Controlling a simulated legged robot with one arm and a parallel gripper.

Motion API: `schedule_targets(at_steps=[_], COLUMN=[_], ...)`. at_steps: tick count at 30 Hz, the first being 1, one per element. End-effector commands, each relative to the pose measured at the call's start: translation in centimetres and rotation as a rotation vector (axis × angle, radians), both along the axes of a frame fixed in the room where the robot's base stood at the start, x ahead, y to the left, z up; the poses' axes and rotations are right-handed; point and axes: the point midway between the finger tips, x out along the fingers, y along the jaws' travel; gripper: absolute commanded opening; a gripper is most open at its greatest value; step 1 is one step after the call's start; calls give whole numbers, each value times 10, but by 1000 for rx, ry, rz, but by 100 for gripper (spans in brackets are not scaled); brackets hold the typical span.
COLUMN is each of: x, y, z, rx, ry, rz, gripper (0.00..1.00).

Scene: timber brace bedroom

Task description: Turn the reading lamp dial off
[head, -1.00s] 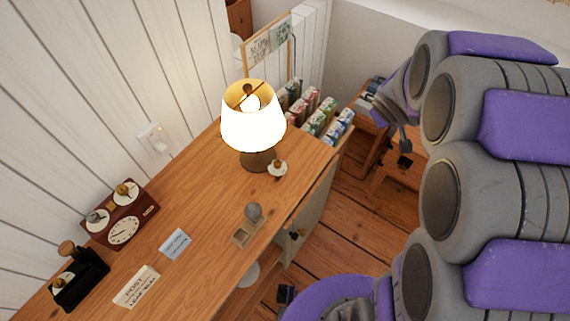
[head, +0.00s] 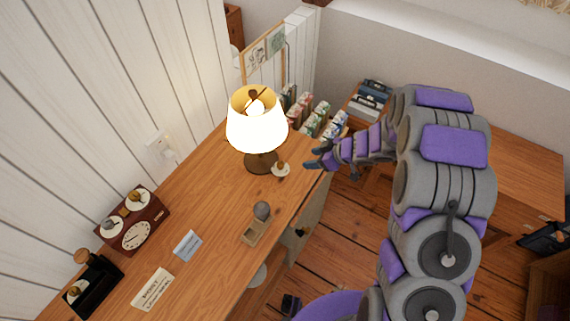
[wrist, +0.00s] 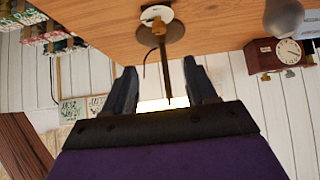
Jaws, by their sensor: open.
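The reading lamp (head: 257,122) stands lit on the wooden desk, with a cream shade and dark round base. Its dial (head: 281,170), a brass knob on a white disc, sits at the front of the base. My gripper (head: 314,158) is to the right of the dial, apart from it, near the desk's right edge. In the wrist view my gripper (wrist: 157,78) is open and empty. There the dial (wrist: 157,17) shows upside down beyond the fingertips, and the glowing shade lies partly hidden behind the gripper body.
Small cartons (head: 312,120) stand behind the lamp. A wall outlet (head: 160,145) is at left.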

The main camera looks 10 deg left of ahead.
Motion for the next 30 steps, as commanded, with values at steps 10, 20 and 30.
schedule_targets(at_steps=[10,20,30], x=[11,24,33], y=[41,83,109], z=[-45,-89,-116], rx=[-2,-4,-2], ry=[2,0,0], rz=[0,-1,-4], gripper=[57,57,57])
